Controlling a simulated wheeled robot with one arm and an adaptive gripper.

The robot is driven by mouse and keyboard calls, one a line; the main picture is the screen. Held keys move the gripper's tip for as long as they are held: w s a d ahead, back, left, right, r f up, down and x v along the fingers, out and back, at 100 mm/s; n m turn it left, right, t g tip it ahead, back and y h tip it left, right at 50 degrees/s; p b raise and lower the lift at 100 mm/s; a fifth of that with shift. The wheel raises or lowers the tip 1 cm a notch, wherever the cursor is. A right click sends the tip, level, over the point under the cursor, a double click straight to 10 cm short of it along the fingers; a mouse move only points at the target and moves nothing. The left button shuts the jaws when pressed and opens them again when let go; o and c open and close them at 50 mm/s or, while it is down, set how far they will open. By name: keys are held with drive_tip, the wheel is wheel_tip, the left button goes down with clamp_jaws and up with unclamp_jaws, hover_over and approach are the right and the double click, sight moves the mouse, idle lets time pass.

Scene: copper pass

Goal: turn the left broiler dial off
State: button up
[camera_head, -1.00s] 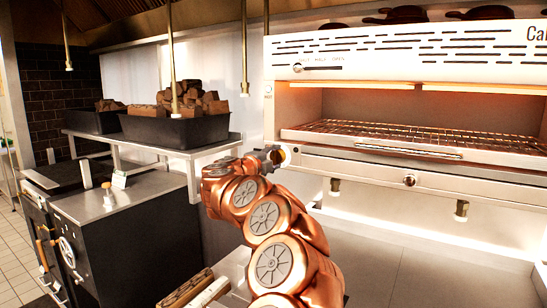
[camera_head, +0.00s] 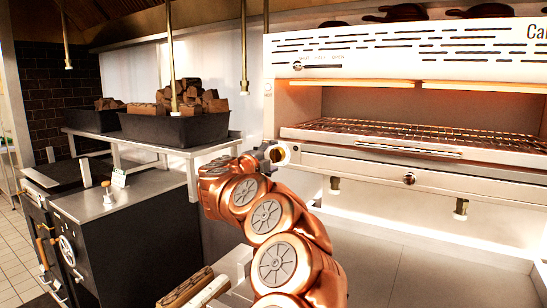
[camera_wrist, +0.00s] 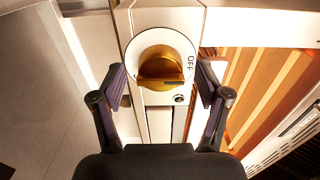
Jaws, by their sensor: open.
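The left broiler dial (camera_wrist: 161,66) is a brass knob on a round white plate, seen in the wrist view. The word OFF is printed on the plate at the knob's right. A dark mark on the knob points right, a little below OFF in the picture. My gripper (camera_wrist: 161,78) is open, with one dark finger on each side of the dial; contact cannot be told. In the head view my gripper (camera_head: 268,155) is small at the broiler's left front edge and partly hides the dial (camera_head: 283,154).
The broiler (camera_head: 400,165) has a wire rack (camera_head: 420,135) and another knob (camera_head: 409,178) on its front rail. A shelf (camera_head: 150,145) at the left holds black bins (camera_head: 170,130) of firewood. A dark grill unit (camera_head: 110,240) stands at the lower left.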

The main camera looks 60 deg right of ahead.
drive_tip(key=a, duration=1.1)
drive_tip(key=shift+s, duration=0.25)
